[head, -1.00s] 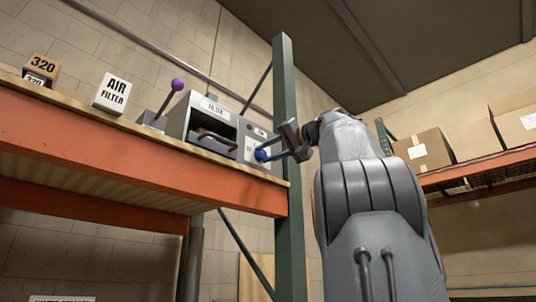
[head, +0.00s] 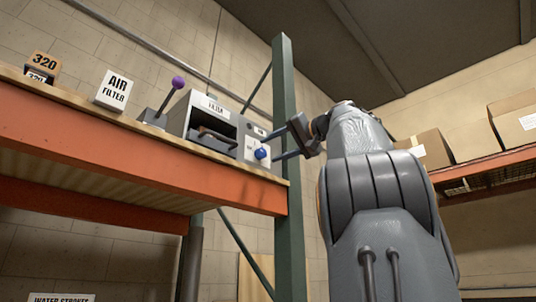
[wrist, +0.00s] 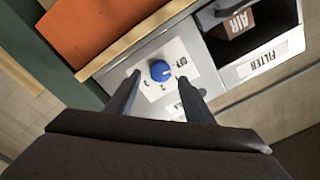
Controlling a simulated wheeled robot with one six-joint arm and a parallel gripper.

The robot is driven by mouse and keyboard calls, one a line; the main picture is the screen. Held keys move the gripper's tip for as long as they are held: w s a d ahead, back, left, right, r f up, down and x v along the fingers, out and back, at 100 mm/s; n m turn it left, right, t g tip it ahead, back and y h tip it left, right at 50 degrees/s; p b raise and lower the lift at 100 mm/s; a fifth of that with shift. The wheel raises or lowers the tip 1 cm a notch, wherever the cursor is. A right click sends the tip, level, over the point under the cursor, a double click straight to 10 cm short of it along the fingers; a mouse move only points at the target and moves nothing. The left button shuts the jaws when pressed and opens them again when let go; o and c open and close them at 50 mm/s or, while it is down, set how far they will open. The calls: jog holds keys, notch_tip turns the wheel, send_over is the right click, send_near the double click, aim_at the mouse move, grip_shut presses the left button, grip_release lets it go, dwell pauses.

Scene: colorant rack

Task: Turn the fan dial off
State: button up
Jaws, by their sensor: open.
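The blue fan dial (head: 262,153) sits on the grey front panel of the filter unit (head: 212,103), on the shelf near the green post. In the wrist view the dial (wrist: 160,71) is on a white label with several position marks and "OFF" at its right. Its exact pointer setting is too small to tell. My gripper (head: 277,150) is open and empty. In the wrist view its two fingers (wrist: 157,78) spread on either side of the dial, with their tips just short of it and apart from it.
The green upright post (head: 288,170) stands right beside the panel, close to my gripper. A purple-knobbed lever (head: 178,83), an air filter sign (head: 113,91) and a 320 block (head: 43,64) are to the left on the orange-edged shelf (head: 120,145). Boxes (head: 428,148) are at right.

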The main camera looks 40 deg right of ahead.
jog(key=shift+s+d+b, duration=0.15)
jog(key=shift+s+b, duration=0.3)
jog(key=shift+s, duration=1.75)
jog(key=shift+d+f, duration=0.1)
